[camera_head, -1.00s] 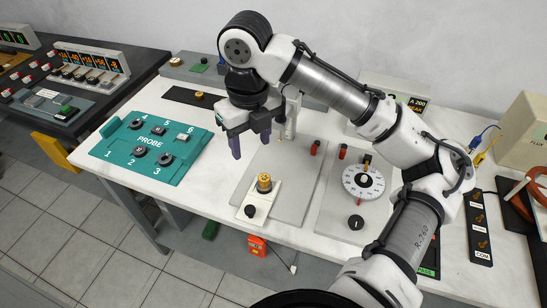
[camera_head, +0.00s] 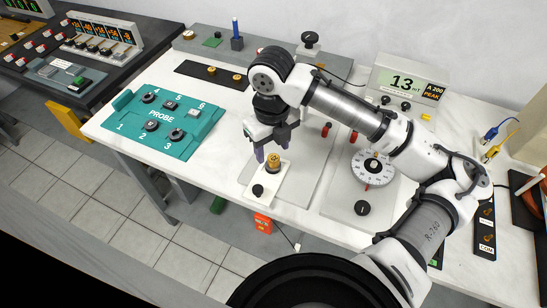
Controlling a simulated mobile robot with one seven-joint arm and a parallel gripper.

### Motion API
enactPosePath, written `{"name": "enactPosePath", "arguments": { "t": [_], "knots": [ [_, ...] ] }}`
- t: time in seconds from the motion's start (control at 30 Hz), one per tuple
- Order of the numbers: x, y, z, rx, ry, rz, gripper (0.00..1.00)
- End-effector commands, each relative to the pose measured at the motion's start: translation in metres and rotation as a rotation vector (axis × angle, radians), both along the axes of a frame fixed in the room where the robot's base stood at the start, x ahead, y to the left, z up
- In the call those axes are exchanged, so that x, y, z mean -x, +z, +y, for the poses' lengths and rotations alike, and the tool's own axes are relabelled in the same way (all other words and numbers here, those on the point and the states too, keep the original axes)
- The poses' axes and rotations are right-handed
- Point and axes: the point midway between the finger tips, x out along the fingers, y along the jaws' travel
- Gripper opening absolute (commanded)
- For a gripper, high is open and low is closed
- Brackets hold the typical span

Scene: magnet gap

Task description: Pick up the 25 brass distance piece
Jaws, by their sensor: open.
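A brass distance piece (camera_head: 273,161) stands upright on the white plate (camera_head: 265,182) near the front edge of the bench. Two more brass pieces, a left one (camera_head: 211,69) and a right one (camera_head: 238,76), sit on the black strip at the back. Any number on them is too small to read, so I cannot tell which is the 25. My gripper (camera_head: 272,148) points down with its fingers apart, just above and behind the front brass piece in the picture. Its left finger shows beside that piece; part of the right one is hard to make out. Nothing is held.
The teal PROBE panel (camera_head: 163,121) lies to the left. A white dial (camera_head: 374,166) and red terminals (camera_head: 327,130) are to the right. A meter (camera_head: 408,84) reading 13 stands behind my arm.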

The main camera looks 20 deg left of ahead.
Motion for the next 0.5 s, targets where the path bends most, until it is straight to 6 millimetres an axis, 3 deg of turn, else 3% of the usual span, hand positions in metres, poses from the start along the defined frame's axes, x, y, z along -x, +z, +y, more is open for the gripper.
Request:
{"name": "enactPosePath", "arguments": {
  "t": [0.2,0.5],
  "knots": [
    [0.000,-0.028,-0.002,0.001,0.000,0.003,0.52],
    [0.000,-0.035,-0.002,-0.001,0.000,0.001,0.52]
  ]
}}
